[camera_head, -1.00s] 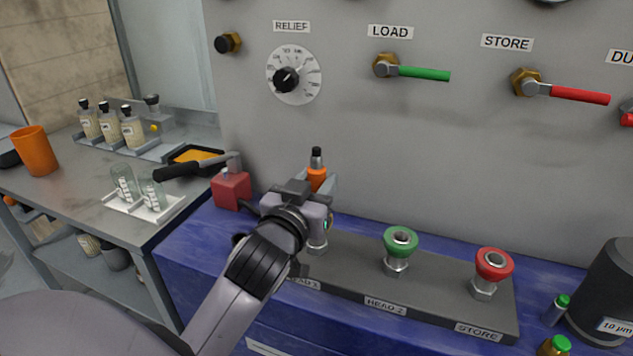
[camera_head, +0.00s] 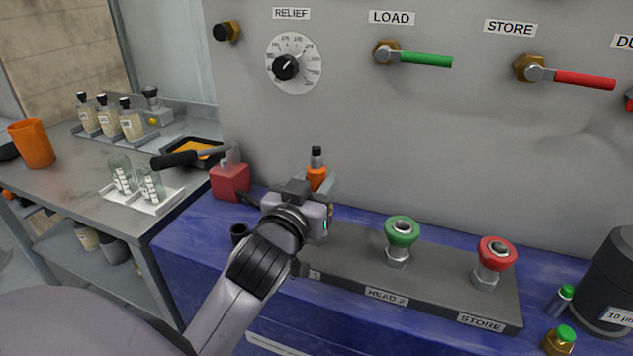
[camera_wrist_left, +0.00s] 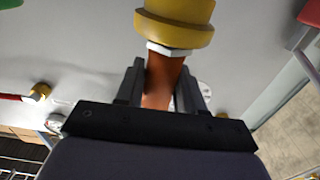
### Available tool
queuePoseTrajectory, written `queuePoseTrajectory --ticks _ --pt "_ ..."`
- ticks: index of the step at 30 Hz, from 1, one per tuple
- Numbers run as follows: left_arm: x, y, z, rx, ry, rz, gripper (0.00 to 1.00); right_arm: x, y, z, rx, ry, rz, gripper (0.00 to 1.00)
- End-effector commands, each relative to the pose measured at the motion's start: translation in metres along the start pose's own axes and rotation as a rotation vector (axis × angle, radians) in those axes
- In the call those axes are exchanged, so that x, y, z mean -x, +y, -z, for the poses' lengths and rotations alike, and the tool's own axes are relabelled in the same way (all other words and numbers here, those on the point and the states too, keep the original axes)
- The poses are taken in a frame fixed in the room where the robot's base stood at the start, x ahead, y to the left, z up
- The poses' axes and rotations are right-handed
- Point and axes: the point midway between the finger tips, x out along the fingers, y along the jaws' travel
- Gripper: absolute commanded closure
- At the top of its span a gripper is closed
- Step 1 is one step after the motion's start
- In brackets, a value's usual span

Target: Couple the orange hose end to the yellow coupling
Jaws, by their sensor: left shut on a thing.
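My left gripper (camera_head: 310,192) is shut on the orange hose end (camera_head: 317,177), which stands about upright with a black tip. In the left wrist view the orange body (camera_wrist_left: 162,82) sits between the two dark fingers (camera_wrist_left: 160,85). The yellow coupling (camera_wrist_left: 175,25) fills the top of that view, in line with the hose end. A pale metal hex piece lies between them; I cannot tell whether they are fully joined. In the head view my gripper hides most of the yellow coupling. My right gripper is out of view.
The green coupling (camera_head: 402,232) and red coupling (camera_head: 497,253) stand to the right on the dark block (camera_head: 435,285). A red box-like object (camera_head: 230,182) is left of my gripper. The grey panel (camera_head: 430,130) with valve handles rises behind. A dark canister (camera_head: 610,285) is far right.

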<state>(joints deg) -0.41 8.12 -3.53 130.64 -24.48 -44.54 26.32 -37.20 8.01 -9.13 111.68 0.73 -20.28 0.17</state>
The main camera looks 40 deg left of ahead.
Motion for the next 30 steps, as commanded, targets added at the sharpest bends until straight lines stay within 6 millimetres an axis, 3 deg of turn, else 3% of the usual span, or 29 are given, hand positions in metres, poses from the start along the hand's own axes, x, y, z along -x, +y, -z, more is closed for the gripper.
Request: queuePoseTrajectory --ticks 1,2,4,5,17,30 --pt "0.0 0.0 -0.003 0.0 -0.008 0.001 1.0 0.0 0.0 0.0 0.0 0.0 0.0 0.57" --pt "0.0 0.0 -0.003 0.0 -0.008 0.001 0.59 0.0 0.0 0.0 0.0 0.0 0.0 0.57" --pt "0.0 0.0 -0.003 0.0 -0.009 0.001 0.36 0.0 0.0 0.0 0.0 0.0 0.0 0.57" --pt "0.0 0.0 -0.003 0.0 -0.008 0.001 0.33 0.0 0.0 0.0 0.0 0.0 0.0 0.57" --pt "0.007 0.0 -0.004 0.001 -0.009 0.0 0.33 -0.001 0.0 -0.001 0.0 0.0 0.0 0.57" --pt "0.063 0.0 -0.003 0.0 -0.011 0.0 0.33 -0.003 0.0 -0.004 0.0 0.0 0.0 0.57"
